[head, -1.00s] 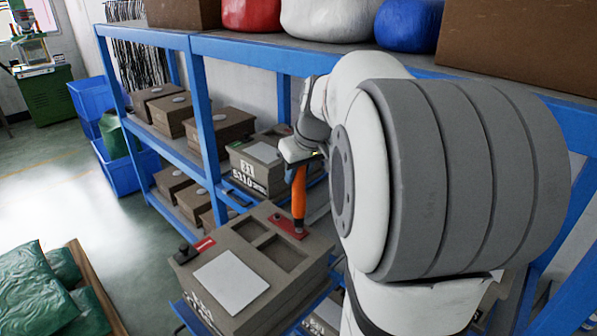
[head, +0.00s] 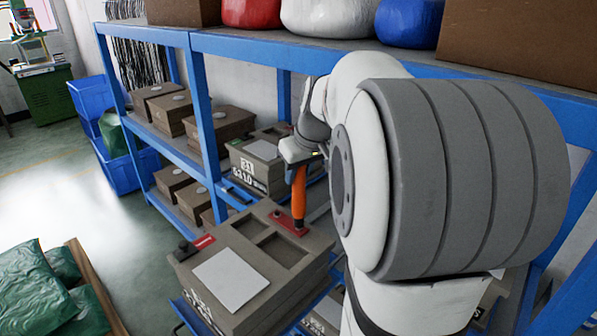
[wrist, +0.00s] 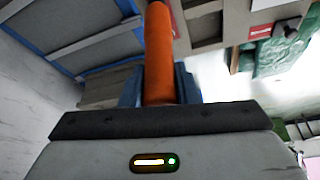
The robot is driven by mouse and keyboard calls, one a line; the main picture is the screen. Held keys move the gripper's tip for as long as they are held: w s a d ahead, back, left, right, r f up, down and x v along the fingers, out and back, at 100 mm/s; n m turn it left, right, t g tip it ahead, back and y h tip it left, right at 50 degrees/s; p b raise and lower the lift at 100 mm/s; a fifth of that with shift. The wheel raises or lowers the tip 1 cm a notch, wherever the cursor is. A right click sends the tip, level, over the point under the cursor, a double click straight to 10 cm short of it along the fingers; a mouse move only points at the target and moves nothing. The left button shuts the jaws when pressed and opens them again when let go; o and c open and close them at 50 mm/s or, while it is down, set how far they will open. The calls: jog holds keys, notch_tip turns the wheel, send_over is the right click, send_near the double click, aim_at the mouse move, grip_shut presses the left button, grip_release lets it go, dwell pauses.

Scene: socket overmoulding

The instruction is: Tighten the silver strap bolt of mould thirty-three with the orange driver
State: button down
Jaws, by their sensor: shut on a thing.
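The orange driver (head: 299,198) stands nearly upright, its lower end at the red strap (head: 284,219) on top of the near mould (head: 290,285). My gripper (head: 299,165) is shut on the driver's upper part. In the wrist view the orange driver (wrist: 159,45) runs up from between the bluish fingers of my gripper (wrist: 160,88). The silver strap bolt cannot be made out; the driver's end covers that spot. The near mould has two open pockets, a pale sheet (head: 230,280) on top and a front number too oblique to read surely.
Several smaller brown moulds stand on shelves at the left. Rack uprights and the upper shelf edge are close to my arm. Green sacks (head: 45,290) lie on the floor at lower left.

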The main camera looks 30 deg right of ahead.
jog(key=shift+s+f+b, duration=0.15)
jog(key=shift+f+b, duration=0.5)
jog(key=shift+f, duration=0.2)
dwell(1.6)
jog(key=shift+r, duration=0.1)
jog(key=shift+r+p, duration=1.75)
jog(key=shift+r, duration=0.85)
jog(key=shift+f, duration=0.1)
